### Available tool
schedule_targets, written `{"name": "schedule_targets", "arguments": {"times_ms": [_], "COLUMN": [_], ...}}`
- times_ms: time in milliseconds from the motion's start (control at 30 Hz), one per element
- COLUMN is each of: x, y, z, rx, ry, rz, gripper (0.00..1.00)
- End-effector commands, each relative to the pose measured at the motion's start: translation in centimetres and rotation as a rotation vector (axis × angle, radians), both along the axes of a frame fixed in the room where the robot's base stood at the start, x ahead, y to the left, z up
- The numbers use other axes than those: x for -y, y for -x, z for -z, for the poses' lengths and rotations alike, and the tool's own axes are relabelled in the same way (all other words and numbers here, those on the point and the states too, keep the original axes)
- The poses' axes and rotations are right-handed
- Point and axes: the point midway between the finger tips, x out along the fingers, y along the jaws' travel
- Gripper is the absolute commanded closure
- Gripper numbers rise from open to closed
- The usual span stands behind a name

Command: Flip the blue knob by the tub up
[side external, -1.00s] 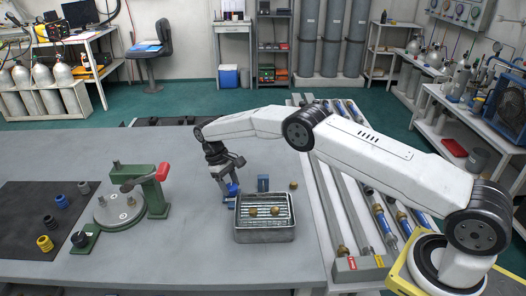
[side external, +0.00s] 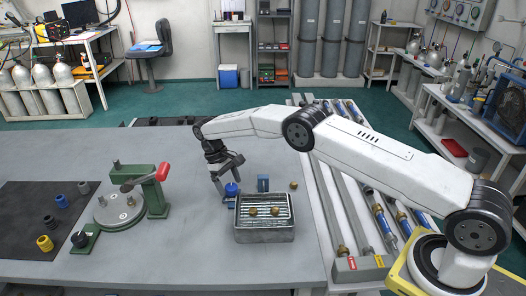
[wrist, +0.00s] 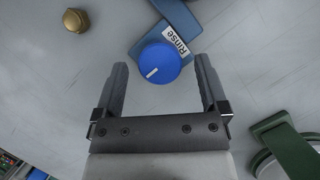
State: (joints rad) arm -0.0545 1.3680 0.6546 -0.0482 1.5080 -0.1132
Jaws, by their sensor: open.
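The blue knob (side external: 232,189) is beside the left rim of the metal tub (side external: 264,236), low over the grey table. In the wrist view the knob (wrist: 165,65) is a round blue cap with a white line pointing to the lower left. It sits at the end of a blue bracket (wrist: 150,40) with a white "Rinse" label (wrist: 176,40). My gripper (side external: 227,174) is just above the knob. In the wrist view my gripper (wrist: 161,62) is open, with a finger on each side of the knob and visible gaps between.
A small blue block (side external: 263,184) and a brass cap (side external: 293,185) are behind the tub. Brass pieces (side external: 275,210) lie in the tub. A green fixture with a red handle (side external: 163,171) stands to the left. Table between fixture and tub is clear.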

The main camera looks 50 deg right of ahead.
Motion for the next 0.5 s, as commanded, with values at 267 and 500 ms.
{"name": "schedule_targets", "arguments": {"times_ms": [267,500], "x": [-0.2,-0.3], "y": [-0.9,-1.6], "z": [-2.1,-3.8], "rx": [0.0,0.001], "ry": [0.0,0.0], "rz": [0.0,0.0], "gripper": [0.07,0.07]}}
